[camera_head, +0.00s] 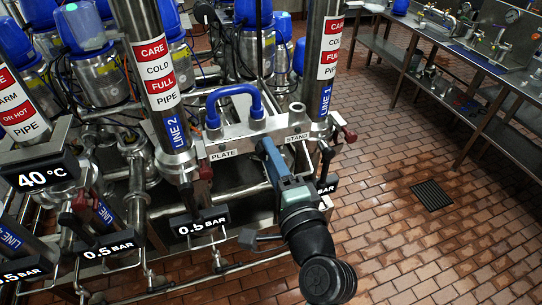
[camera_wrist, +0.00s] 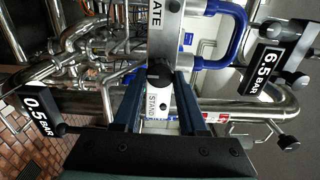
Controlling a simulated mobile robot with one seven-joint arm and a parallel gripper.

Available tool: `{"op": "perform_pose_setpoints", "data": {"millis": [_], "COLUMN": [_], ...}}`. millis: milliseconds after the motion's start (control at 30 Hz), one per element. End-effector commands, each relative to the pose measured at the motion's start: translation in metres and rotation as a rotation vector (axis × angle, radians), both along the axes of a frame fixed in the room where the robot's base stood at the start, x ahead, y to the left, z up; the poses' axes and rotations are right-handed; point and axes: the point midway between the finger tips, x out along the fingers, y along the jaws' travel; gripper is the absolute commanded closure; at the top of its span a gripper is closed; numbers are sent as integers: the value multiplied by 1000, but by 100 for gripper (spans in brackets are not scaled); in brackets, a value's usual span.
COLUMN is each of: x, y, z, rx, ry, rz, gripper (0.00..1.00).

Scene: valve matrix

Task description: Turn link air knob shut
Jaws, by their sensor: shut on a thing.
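A small round black knob (camera_wrist: 159,74) sits on the metal link bar (camera_wrist: 163,45) in the wrist view, just above the STAND label. I take it for the link air knob. My gripper (camera_wrist: 161,78) is shut on it, with one blue finger on each side. In the head view my gripper (camera_head: 266,146) reaches up to the front of the link bar (camera_head: 232,138), between the PLATE and STAND labels. The knob is hidden there behind the fingers. The knob's exact turn angle is hard to tell.
A blue U-shaped hose (camera_head: 235,100) rises from the bar's top. The LINE 2 pipe (camera_head: 168,120) and LINE 1 pipe (camera_head: 323,85) stand either side. Dark red valve handles (camera_head: 349,134) and a 0.5 BAR display (camera_head: 200,222) are close by. The tiled floor at right is open.

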Motion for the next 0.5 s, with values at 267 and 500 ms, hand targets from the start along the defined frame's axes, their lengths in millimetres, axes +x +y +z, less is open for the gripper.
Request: {"op": "perform_pose_setpoints", "data": {"millis": [267, 500], "x": [0, 0], "y": [0, 0], "z": [0, -1], "rx": [1, -1], "ry": [-1, 2], "rz": [0, 1], "gripper": [29, 29]}}
